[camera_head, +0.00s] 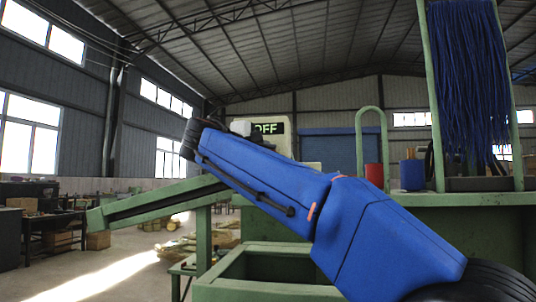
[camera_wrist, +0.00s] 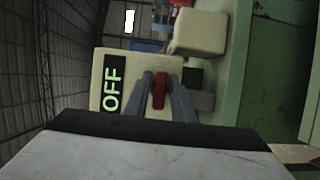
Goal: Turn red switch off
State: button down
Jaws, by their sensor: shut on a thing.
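The red switch (camera_wrist: 159,92) shows in the wrist view as a small upright lever on a cream panel (camera_wrist: 112,63). A black label (camera_wrist: 111,88) reading OFF in pale green letters lies to its left. My gripper (camera_wrist: 160,80) has its two grey fingers on either side of the switch, shut on it. In the head view the OFF label (camera_head: 271,128) shows on the cream panel behind my blue arm. The red switch and my fingertips are hidden there.
A green machine bench (camera_head: 265,250) stands in front, with a green arch (camera_head: 370,110), a red cylinder (camera_head: 374,175) and a blue cylinder (camera_head: 412,174). Blue bristles (camera_head: 468,85) hang at the right. In the wrist view a cream block (camera_wrist: 200,33) sits just beyond the switch.

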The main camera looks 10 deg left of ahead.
jog(key=c, duration=1.8)
grip_release()
jog(key=shift+o, duration=0.2)
jog(key=shift+s, duration=0.1)
jog(key=v, duration=1.7)
jog(key=shift+a, duration=0.15)
jog(key=shift+s, duration=0.1)
